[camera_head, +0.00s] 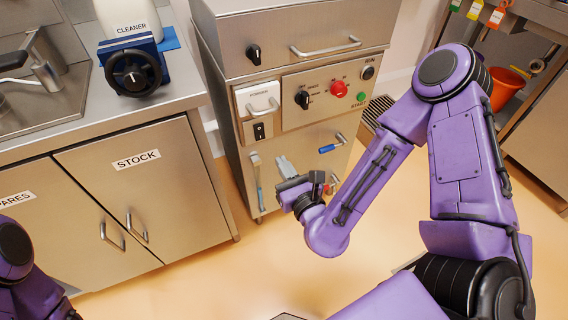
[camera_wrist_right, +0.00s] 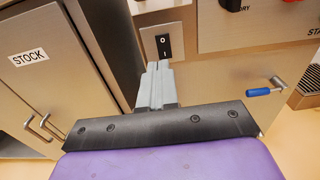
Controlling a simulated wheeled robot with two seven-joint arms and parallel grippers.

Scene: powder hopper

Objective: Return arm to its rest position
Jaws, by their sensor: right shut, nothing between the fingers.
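My right arm (camera_head: 456,160) is purple and reaches in from the right in the head view. Its forearm bends down and left, toward the steel machine. My right gripper (camera_head: 284,165) is shut and empty, in front of the machine's lower front. In the right wrist view the grey fingers (camera_wrist_right: 155,85) are together, below a black rocker switch (camera_wrist_right: 163,45). I cannot tell the gap between fingertips and machine. Part of my left arm (camera_head: 22,265) shows at the lower left; its gripper is out of the picture.
The steel machine (camera_head: 310,85) has knobs, a red button (camera_head: 339,90), a white-plated latch (camera_head: 260,99) and a blue-handled lever (camera_head: 328,148). A STOCK cabinet (camera_head: 150,190) stands left, with a cleaner bottle (camera_head: 128,20) and a blue device with a black handwheel (camera_head: 134,73) on top. Open floor lies in front.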

